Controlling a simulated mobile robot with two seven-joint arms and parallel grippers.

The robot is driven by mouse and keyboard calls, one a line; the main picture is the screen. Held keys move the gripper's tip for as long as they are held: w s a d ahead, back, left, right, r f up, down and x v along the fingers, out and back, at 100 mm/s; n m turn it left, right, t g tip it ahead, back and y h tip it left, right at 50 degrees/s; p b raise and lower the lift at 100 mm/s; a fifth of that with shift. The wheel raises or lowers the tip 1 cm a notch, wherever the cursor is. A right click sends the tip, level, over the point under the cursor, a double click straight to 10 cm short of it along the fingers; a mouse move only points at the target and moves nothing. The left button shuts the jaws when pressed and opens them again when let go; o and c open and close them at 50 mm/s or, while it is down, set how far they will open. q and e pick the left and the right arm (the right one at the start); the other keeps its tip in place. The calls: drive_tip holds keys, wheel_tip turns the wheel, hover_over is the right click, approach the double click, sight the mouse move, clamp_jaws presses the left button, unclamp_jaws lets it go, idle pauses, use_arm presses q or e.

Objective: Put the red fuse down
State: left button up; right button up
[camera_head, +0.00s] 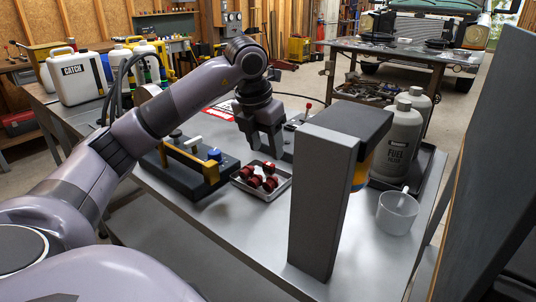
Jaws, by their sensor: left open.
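Several red fuses (269,168) lie in a small metal tray (273,193) near the middle of the grey table. I cannot tell which of them is the red fuse of the task. My left gripper (268,150) is open and points down just above the far side of the tray. I see nothing held between its fingers. The fuses look apart from the fingers, but the gap is small. My right gripper is not in view.
A dark fixture with a yellow bar (197,168) stands left of the tray. A tall grey bracket (321,205) stands to its right. Grey bottles (400,140) and a clear cup (397,212) are farther right. The table's front (232,232) is clear.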

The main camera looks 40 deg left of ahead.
use_arm(q)
drive_tip(key=p+v, duration=0.1)
drive_tip(key=v, duration=0.6)
drive_tip(key=shift+r, duration=0.4)
drive_tip(key=shift+s, duration=0.1)
